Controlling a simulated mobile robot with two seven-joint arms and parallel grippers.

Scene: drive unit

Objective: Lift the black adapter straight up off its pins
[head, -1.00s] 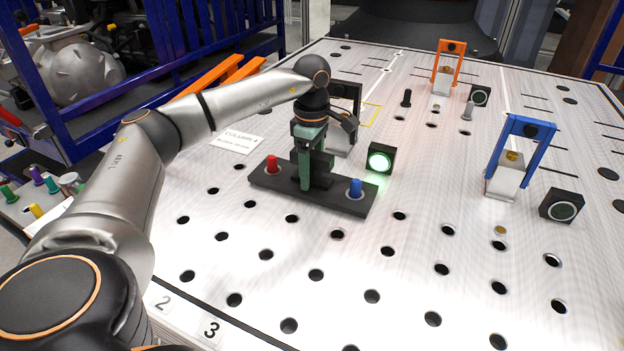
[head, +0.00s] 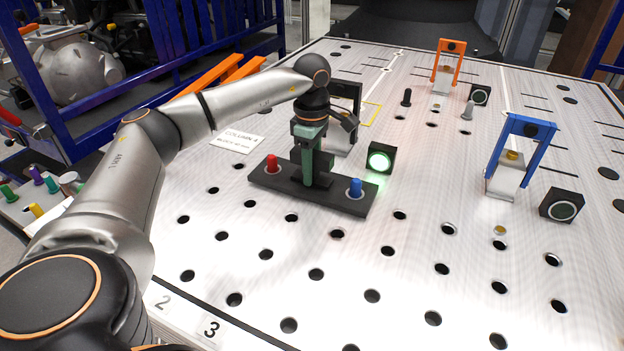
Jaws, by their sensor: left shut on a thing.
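The black adapter (head: 335,199) is a flat dark bar with an upright grip block in its middle. It lies low over the perforated metal table, and a red pin (head: 272,163) and a blue pin (head: 355,187) stick up through its two ends. My left gripper (head: 312,172) points down over the middle of the bar and is shut on the adapter's block. The fingers partly hide the block. I cannot tell whether there is a gap under the bar. My right gripper is not in view.
A black bracket (head: 344,95) stands close behind my gripper, and a lamp box glowing green (head: 380,159) is right of it. An orange bracket (head: 451,46) and a blue bracket (head: 528,127) stand further right. The perforated table (head: 330,260) is clear in front.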

